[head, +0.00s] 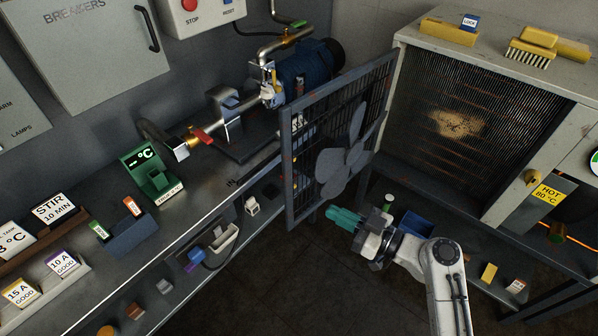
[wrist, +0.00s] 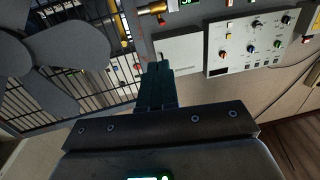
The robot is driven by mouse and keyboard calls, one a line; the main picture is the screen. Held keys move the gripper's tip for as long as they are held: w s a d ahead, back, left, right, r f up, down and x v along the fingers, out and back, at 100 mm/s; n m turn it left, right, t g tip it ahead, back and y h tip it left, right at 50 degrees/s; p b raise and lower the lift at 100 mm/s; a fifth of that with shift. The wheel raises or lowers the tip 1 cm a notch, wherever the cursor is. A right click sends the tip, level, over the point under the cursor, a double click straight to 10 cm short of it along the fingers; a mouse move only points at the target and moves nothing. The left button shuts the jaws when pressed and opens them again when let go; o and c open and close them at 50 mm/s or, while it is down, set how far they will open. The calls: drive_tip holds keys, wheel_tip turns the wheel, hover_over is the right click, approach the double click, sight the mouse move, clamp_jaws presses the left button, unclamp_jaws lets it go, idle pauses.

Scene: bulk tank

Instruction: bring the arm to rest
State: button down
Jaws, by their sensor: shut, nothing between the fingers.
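My gripper (head: 345,219) has green fingers and is at the lower middle of the head view, at the end of my white and grey arm. Its fingers are shut together with nothing between them. The gripper hangs in the open space in front of the grey fan grille door (head: 300,125), close to its lower edge. Whether they touch cannot be told. In the wrist view the dark fingers (wrist: 155,88) point away from the camera, with a control panel beyond.
The grille door carries a grey fan (head: 344,152) and stands swung out. A long bench (head: 190,225) with small blocks and a green meter (head: 147,178) runs along the left. A cabinet marked hot (head: 548,194) stands at the right. Dark floor (head: 300,285) lies clear below.

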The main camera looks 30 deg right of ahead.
drive_tip(key=s+a+f+g+h+p, duration=0.1)
drive_tip(key=s+a+f+g, duration=0.6)
drive_tip(key=s+f+g, duration=0.25)
drive_tip(key=s+d+m+g+h, duration=0.2)
drive_tip(key=s+d+h, duration=0.1)
drive_tip(key=s, duration=0.3)
drive_tip(key=s+d+r+m+g+h, duration=0.1)
drive_tip(key=s+d+m+g+h, duration=0.2)
drive_tip(key=s, duration=0.3)
drive_tip(key=shift+s+r+m+g+h+p, duration=0.2)
drive_tip(key=shift+m+g+h+p, duration=0.15)
drive_tip(key=shift+h+p, duration=0.15)
